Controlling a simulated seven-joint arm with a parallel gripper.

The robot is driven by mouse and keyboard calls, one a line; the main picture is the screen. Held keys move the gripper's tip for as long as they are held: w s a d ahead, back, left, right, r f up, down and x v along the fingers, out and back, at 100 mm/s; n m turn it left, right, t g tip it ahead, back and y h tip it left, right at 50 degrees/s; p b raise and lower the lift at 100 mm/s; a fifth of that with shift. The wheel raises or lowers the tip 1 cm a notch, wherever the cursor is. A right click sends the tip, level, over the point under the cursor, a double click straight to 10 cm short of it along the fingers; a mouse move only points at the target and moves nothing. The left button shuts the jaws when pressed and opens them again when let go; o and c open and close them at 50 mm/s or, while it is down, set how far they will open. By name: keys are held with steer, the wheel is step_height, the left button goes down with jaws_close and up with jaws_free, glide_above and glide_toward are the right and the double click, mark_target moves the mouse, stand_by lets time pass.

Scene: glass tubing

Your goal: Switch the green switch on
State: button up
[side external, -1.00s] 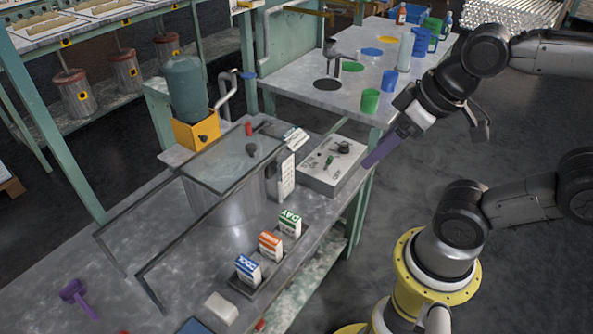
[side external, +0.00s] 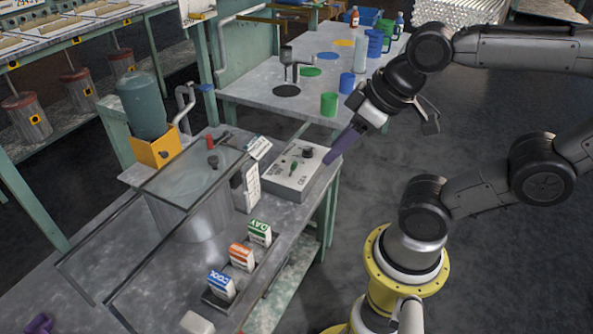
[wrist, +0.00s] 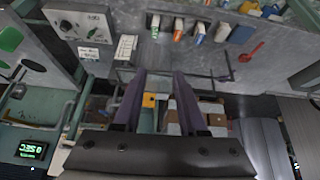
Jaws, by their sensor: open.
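The green switch (side external: 293,166) is a small lever on top of a pale grey control box (side external: 280,186), beside a black knob (side external: 307,151). My gripper (side external: 329,160) has long purple fingers and is at the right edge of the box, with the switch to its left. I cannot tell its height above the box. In the wrist view the two fingers stand apart with nothing held between them (wrist: 157,75). The control box also shows there, at the upper left (wrist: 82,12). The switch's position is too small to read.
A glass-topped stand (side external: 190,175) is left of the box. Several small cartons, including a green-and-white one (side external: 260,233), stand along the bench front. A green cup (side external: 329,104) is on the table behind. Open floor lies right of the bench.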

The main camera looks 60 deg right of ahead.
steer(key=w+r+n+t, duration=0.1)
steer(key=w, duration=0.1)
steer(key=w+r+t, duration=0.1)
steer(key=w, duration=0.1)
steer(key=w+d+r+n+t, duration=0.1)
steer(key=w, duration=0.1)
steer(key=shift+n, duration=0.3)
jaws_close()
steer(key=w+d+f+n+t+h, duration=0.1)
steer(key=w+d+f+n, duration=0.15)
steer(key=w, duration=0.35)
steer(key=w+d+f+n+t+h, duration=0.1)
steer(key=w+d+f+n+t, duration=0.1)
steer(key=w+d+f, duration=0.3)
steer(key=s+d+f+g, duration=0.1)
steer(key=s+d+f, duration=0.1)
steer(key=f, duration=0.4)
steer(key=s+d+f+m+g, duration=0.1)
steer(key=s+d+f, duration=0.1)
steer(key=d+f, duration=0.2)
steer(key=s+d+f+m+g, duration=0.1)
steer(key=s+d+f, duration=0.1)
steer(key=f, duration=0.7)
steer(key=shift+s+d+f+g+h, duration=0.3)
steer(key=shift+d+f+g, duration=0.1)
steer(key=shift+d, duration=0.4)
